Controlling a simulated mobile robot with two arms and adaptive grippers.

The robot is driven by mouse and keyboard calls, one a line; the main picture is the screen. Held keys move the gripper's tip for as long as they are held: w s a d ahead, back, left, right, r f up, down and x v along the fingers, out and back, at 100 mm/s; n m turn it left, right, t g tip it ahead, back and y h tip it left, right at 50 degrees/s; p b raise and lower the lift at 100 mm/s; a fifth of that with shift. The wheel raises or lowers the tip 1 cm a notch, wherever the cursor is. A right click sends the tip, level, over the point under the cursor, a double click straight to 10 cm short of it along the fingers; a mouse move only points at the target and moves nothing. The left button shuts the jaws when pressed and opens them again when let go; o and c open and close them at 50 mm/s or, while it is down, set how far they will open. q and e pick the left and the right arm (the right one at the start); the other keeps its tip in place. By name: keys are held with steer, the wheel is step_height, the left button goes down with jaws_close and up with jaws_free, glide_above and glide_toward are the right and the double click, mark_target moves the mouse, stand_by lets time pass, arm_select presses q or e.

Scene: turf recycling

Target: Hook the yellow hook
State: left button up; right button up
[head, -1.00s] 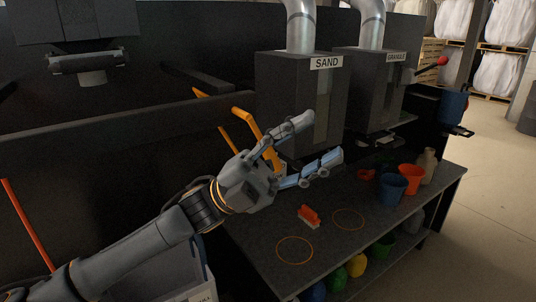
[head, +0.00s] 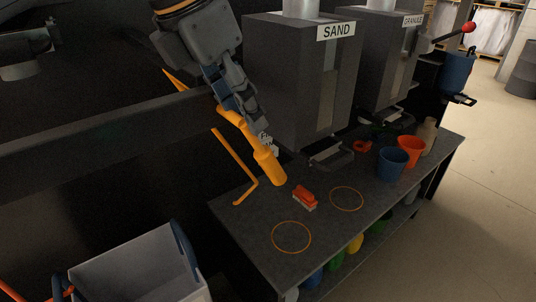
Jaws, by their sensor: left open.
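The yellow hook (head: 266,163) shows as a thick yellow-orange handle that slants down in front of the dark beam's end. A thinner yellow rod (head: 234,154) beside it ends in a bent tip low at the table's left corner. My left gripper (head: 252,118) comes down from the top with its fingers open. The fingers are right at the upper part of the yellow handle and overlap it in the picture. I cannot tell whether they touch it. The fingers hide part of the handle's upper end. My right gripper is not in view.
The dark table (head: 240,222) holds a red brush (head: 305,197), a blue cup (head: 392,163), an orange cup (head: 410,149) and two orange rings. The SAND dispenser (head: 295,85) stands close to the right of my gripper. A grey bin (head: 140,268) is at the lower left.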

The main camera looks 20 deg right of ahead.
mark_target(272, 168)
arm_select(q)
steer(key=x, duration=0.2)
steer(key=s+p+x, duration=0.1)
steer(key=x, duration=0.1)
steer(key=shift+d+f+p, duration=0.15)
steer(key=shift+f+p, duration=0.05)
steer(key=shift+p, duration=0.1)
steer(key=p+x, duration=0.2)
steer(key=x, duration=0.5)
steer(key=shift+w+d+f, duration=0.2)
steer(key=shift+w+f, duration=0.05)
steer(key=shift+f, duration=0.05)
steer(key=shift+w+d+f+p, duration=0.15)
steer(key=shift+f+p, duration=0.15)
steer(key=shift+f, duration=0.35)
jaws_close()
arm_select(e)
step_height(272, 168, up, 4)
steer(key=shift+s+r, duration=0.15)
